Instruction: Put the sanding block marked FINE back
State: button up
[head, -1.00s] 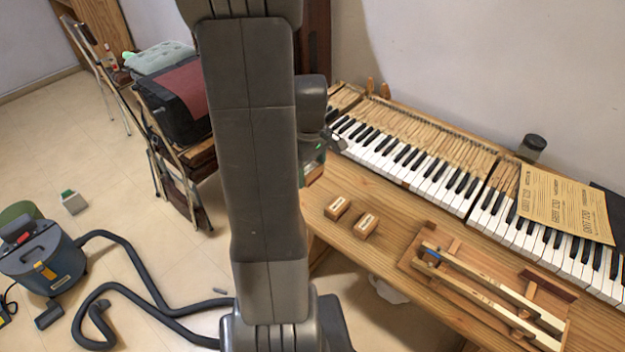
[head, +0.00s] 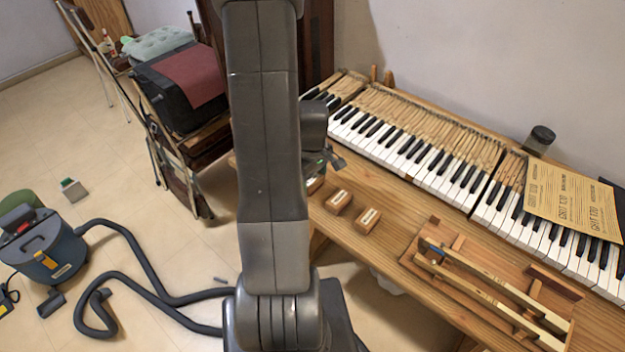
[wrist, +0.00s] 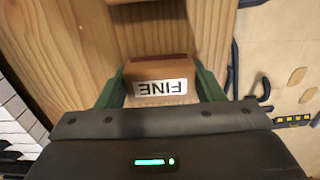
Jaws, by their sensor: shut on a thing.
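The sanding block marked FINE (wrist: 160,76) is a small tan-brown block with a dark red-brown edge and a white label, upside down in the wrist view. My gripper (wrist: 160,72) has its green fingers against both sides of it and is shut on it. In the head view the block (head: 315,184) shows partly beside my arm, left of two similar labelled blocks, the near one (head: 367,220) and the middle one (head: 339,201). It is over or on the wooden bench; I cannot tell whether it touches the wood. Much of my gripper is hidden.
The bench (head: 385,250) has its front edge close by. Piano keys (head: 430,155) run along its back. A wooden key frame (head: 480,285) lies to the right. A vacuum cleaner (head: 42,255) with a hose stands on the floor at left.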

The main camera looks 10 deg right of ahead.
aim_at(312, 179)
jog(key=shift+f+b, duration=0.35)
jog(key=o, duration=0.9)
jog(key=shift+s, duration=0.2)
jog(key=shift+o, duration=0.6)
jog(key=shift+d+f, duration=0.1)
jog(key=shift+s+f, duration=0.1)
notch_tip(312, 179, up, 13)
jog(key=p, duration=0.1)
jog(key=shift+w, duration=0.3)
